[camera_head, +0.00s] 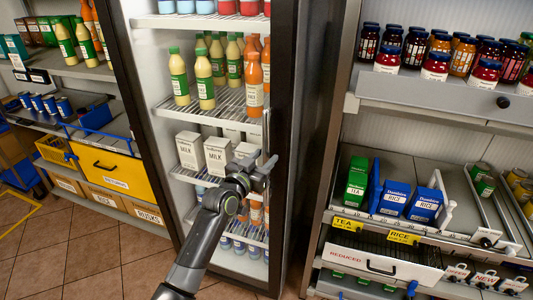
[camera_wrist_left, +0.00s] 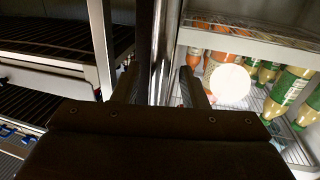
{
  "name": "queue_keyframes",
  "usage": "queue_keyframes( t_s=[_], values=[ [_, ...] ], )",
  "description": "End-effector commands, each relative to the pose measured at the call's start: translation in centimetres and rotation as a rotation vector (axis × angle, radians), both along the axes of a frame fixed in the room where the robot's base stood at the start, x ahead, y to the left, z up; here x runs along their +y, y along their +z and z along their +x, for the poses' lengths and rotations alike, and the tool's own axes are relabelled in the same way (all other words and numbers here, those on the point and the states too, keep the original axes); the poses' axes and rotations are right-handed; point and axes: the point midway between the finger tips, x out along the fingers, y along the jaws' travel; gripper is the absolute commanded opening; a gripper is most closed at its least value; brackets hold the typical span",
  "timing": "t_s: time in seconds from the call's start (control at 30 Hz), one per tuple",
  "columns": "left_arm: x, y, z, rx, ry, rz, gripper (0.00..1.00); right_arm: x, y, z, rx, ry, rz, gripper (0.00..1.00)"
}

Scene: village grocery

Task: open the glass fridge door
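The glass fridge door (camera_head: 222,130) stands upright in a dark frame in the head view and looks shut. Bottles and milk cartons show through it. Its slim vertical handle (camera_head: 266,128) runs along the right side of the glass. My left gripper (camera_head: 266,164) is in front of the door at the handle, about level with the milk cartons. In the left wrist view the shiny handle bar (camera_wrist_left: 165,45) stands between the two spread fingers of my left gripper (camera_wrist_left: 162,88). I cannot tell whether either finger touches it. My right gripper is in neither view.
To the right is a shelf unit with jars (camera_head: 435,65) and blue rice boxes (camera_head: 410,200). To the left are shelves with a yellow drawer (camera_head: 105,170). Open tiled floor (camera_head: 90,250) lies at the lower left.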

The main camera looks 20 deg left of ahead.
Motion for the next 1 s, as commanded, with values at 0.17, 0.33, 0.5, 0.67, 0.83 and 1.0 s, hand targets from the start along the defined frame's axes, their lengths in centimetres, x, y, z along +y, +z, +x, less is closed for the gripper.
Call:
queue_keyframes(
  t_s=[0.17,0.33,0.5,0.67,0.83,1.0],
  values=[
    [-0.3,0.1,1.4,0.0,0.0,0.001,0.39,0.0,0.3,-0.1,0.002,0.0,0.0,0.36],
    [-0.4,0.0,1.8,0.0,0.001,0.0,0.39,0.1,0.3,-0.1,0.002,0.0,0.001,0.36],
    [-0.4,0.0,1.9,0.0,0.001,0.0,0.39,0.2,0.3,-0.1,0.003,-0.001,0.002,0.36],
    [-0.4,0.0,1.8,0.0,0.0,0.0,0.26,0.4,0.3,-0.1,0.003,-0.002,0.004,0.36],
    [-0.4,0.0,1.8,0.0,0.001,0.001,0.04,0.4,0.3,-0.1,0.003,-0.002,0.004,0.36],
    [-0.4,0.0,1.8,0.0,0.001,0.001,0.0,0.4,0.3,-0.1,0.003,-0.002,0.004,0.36]
  ],
)
